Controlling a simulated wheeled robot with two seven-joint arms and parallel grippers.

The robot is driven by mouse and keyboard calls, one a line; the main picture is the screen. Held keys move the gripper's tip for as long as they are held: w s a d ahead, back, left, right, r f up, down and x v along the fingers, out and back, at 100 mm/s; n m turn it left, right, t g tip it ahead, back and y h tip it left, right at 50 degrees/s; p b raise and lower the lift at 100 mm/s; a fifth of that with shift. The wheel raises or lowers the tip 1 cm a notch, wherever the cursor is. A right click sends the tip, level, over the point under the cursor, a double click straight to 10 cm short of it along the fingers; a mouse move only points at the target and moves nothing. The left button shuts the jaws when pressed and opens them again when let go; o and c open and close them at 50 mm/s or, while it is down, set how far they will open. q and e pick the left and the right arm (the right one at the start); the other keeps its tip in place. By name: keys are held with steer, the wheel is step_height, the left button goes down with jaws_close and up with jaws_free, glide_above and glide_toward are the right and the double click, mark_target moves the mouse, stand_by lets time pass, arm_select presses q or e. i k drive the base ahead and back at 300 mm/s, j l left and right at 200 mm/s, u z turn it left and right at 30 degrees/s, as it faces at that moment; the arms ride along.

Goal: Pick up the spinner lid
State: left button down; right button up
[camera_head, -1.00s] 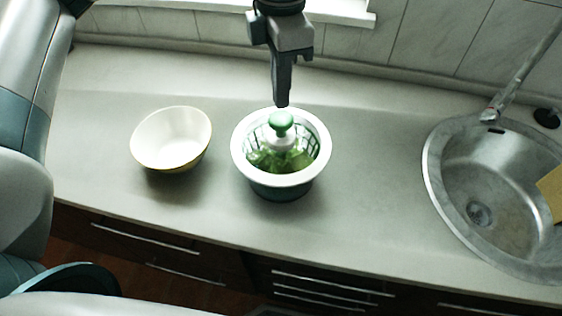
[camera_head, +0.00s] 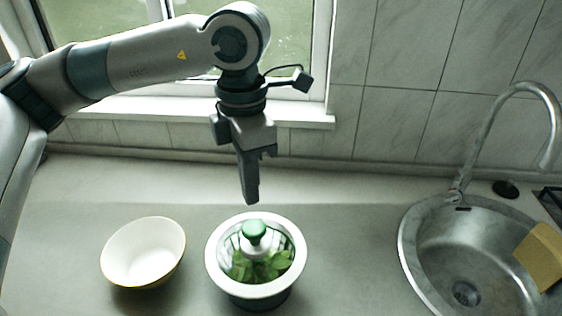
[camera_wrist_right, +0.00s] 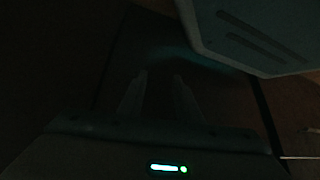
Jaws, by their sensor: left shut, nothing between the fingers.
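The spinner lid (camera_head: 214,262) has a white rim, a clear see-through middle and a green knob (camera_head: 255,231) on a white stem. It sits on the salad spinner (camera_head: 262,300), a dark green bowl on the counter, and green leaves show through it. My left gripper (camera_head: 251,200) points down above and slightly behind the knob in the head view. It is shut, empty and apart from the lid. My right gripper (camera_wrist_right: 160,92) shows dimly in the right wrist view, with its two fingers apart and nothing visible between them.
A cream bowl (camera_head: 143,252) stands left of the spinner. A steel sink (camera_head: 430,262) with a tall faucet (camera_head: 486,135) and a yellow sponge (camera_head: 541,255) is at the right. A window and tiled wall stand behind. The counter between spinner and sink is clear.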

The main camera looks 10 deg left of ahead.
mark_target(240, 269)
steer(key=k+j, duration=0.3)
steer(key=k, duration=0.15)
steer(key=k+j, duration=0.25)
steer(key=k, duration=0.2)
steer(key=k+j, duration=0.3)
steer(key=k, duration=0.2)
steer(key=k+j, duration=0.3)
steer(key=k, duration=0.15)
